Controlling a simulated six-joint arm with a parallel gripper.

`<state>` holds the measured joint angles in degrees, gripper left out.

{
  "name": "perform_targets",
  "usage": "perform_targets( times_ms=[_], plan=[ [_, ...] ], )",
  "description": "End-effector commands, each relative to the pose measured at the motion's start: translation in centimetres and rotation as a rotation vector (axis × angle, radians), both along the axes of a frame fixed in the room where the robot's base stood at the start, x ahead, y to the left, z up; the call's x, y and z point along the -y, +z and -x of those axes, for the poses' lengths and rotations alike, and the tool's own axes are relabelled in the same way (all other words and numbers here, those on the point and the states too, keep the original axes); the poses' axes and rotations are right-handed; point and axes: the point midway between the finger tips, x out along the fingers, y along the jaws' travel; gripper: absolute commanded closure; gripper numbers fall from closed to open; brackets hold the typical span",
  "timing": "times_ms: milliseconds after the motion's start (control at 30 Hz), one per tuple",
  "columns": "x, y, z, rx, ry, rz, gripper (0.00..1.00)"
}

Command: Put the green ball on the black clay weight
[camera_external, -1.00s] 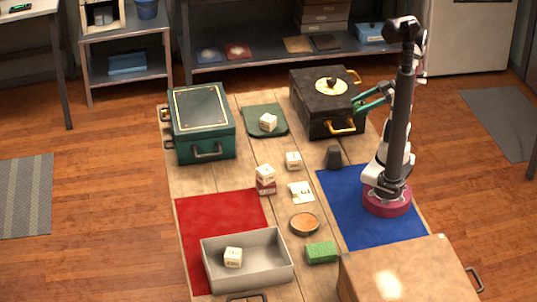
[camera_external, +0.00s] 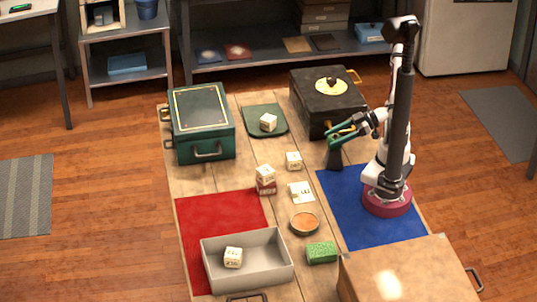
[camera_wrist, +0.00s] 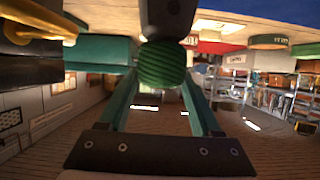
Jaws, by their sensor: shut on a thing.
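The green ball (camera_wrist: 162,63) is ridged and sits between the green fingers of my gripper (camera_wrist: 162,75) in the wrist view. My gripper (camera_external: 333,138) is shut on it. The black clay weight (camera_external: 333,160) stands upright on the table at the far left corner of the blue mat, directly below my gripper. In the wrist view, which is upside down, the dark weight (camera_wrist: 167,15) meets the ball's edge; I cannot tell if they touch. In the external view the ball is hard to tell from the green fingers.
A black chest (camera_external: 318,112) with brass handles stands close behind my gripper. A green chest (camera_external: 203,105), grey tray (camera_external: 277,279), orange dish (camera_external: 305,236) and green sponge-like block (camera_external: 321,252) are also on the table.

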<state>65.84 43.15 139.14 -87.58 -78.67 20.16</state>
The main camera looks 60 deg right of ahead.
Motion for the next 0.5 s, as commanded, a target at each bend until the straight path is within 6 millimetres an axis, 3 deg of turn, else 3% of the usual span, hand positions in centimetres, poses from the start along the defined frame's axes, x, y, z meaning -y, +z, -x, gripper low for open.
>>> perform_targets(
  times_ms=[200,233,400,500],
  plan=[
    [0.02,-0.24,0.0,0.001,0.0,-0.001,0.87],
    [0.03,-0.28,0.0,0.001,0.0,0.001,0.33],
    [0.03,-0.25,0.01,0.001,0.0,0.0,0.05],
    [0.03,-0.24,0.0,0.001,0.0,0.0,0.05]
  ],
)
